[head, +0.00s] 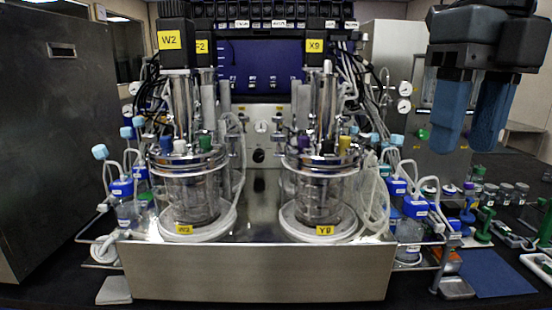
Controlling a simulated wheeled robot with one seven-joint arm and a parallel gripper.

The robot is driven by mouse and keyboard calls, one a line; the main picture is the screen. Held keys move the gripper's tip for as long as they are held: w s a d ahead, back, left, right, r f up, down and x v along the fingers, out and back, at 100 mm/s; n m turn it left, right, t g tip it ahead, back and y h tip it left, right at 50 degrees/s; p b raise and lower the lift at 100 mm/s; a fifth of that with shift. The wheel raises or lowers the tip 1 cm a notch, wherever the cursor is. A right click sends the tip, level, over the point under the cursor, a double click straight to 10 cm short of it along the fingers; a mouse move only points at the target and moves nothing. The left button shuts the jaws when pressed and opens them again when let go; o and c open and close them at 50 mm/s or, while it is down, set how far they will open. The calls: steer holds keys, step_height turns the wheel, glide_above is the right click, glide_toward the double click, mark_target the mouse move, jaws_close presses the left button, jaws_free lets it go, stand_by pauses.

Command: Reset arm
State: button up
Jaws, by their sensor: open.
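Two glass bioreactor vessels stand side by side at the middle, the left one (190,197) and the right one (322,197). Each has a metal lid with coloured caps and sits upright on a round white base. Dark motor heads stand above them, the left one labelled W2 (170,40) and the right one labelled X9 (314,42). The vessels stand on a steel bench unit (255,270).
A dark cabinet (55,130) fills the left side. Small bottles with blue caps and tubing (415,207) flank the vessels. A blue mat (497,273) lies at the lower right near several small items.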

steer(key=w+a+f+m+t+y, duration=0.2)
steer(key=w+a+f+m+y, duration=0.15)
steer(key=a+y, duration=0.4)
steer(key=w+a+f+m+t+y, duration=0.2)
steer(key=a+f+m+y, duration=0.25)
steer(key=a, duration=0.55)
step_height(320, 180, down, 10)
steer(key=s+d+m+t, duration=0.1)
steer(key=m+t, duration=0.8)
steer(key=m, duration=0.8)
steer(key=s+d+f+m+t+h, duration=0.2)
steer(key=s+d+f+m+h, duration=0.35)
steer(key=s+f, duration=0.25)
steer(key=s+d+f+m+t+h, duration=0.1)
steer(key=s+d+f+m+h, duration=0.3)
steer(key=s+f+m, duration=0.35)
steer(key=s+d+h, duration=0.1)
steer(key=s+d, duration=0.2)
steer(key=s, duration=0.4)
steer(key=s+d, duration=0.3)
steer(key=s, duration=0.4)
steer(key=s+d+g+h, duration=0.1)
steer(key=s+d, duration=0.2)
steer(key=s, duration=0.4)
steer(key=shift+s+f+h+b, duration=0.25)
steer(key=shift+s+h+b, duration=0.1)
steer(key=shift+b, duration=0.05)
